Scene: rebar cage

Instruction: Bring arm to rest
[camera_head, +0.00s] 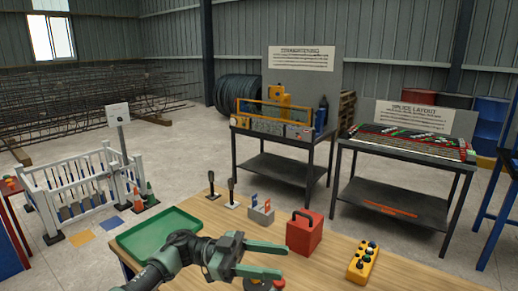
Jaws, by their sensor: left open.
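My left arm comes in from the bottom left, over the wooden table. My left gripper (282,261) is open, its two green fingers pointing right with a gap between them. Nothing shows between the fingers. It is in front of a red box with a handle (304,233). A dark round item with red on it (262,285) shows partly below the gripper at the frame's bottom edge. My right gripper is not in the picture.
On the wooden table (420,280) are a green tray (160,231), two dark upright levers (231,190), a small grey block with coloured tabs (262,213) and a yellow control box (362,261). Two dark display tables (281,143) stand behind. White railings (80,181) are at left.

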